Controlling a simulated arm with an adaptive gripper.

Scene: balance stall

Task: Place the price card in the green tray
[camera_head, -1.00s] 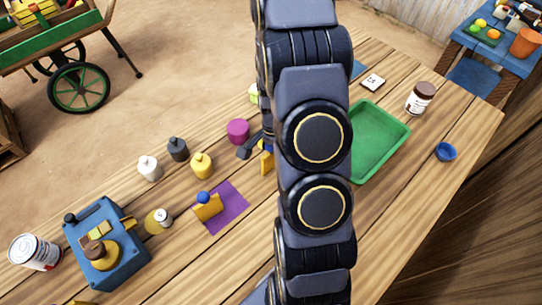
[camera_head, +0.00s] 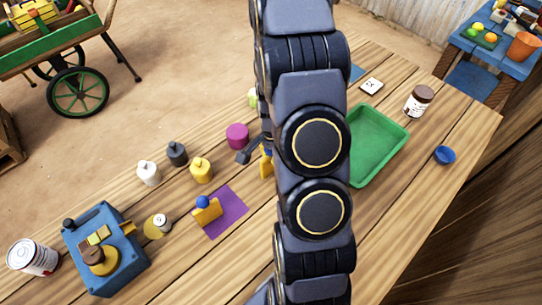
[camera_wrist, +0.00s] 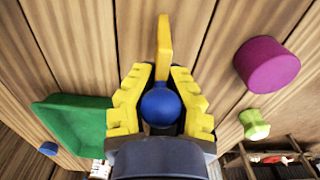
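A small white card with dark marks (camera_head: 371,86), the likeliest price card, lies flat on the table behind the green tray (camera_head: 392,155). A small white piece that may be this card shows at the bottom edge of the wrist view (camera_wrist: 101,168). The green tray is empty where visible; my arm hides its left edge. My gripper (camera_wrist: 160,70) points down at the table, left of the tray in the head view. Its yellow fingers stand on either side of a blue ball (camera_wrist: 160,106) with an upright yellow plate (camera_wrist: 164,38). Whether they grip it is unclear.
A magenta cylinder (camera_head: 237,135) stands close to my gripper. A similar yellow piece with a blue ball (camera_head: 207,210) stands on a purple mat (camera_head: 232,207). A brown-lidded jar (camera_head: 418,101) and a blue cup (camera_head: 445,155) stand right of the tray. Weights and a blue scale (camera_head: 105,250) are at left.

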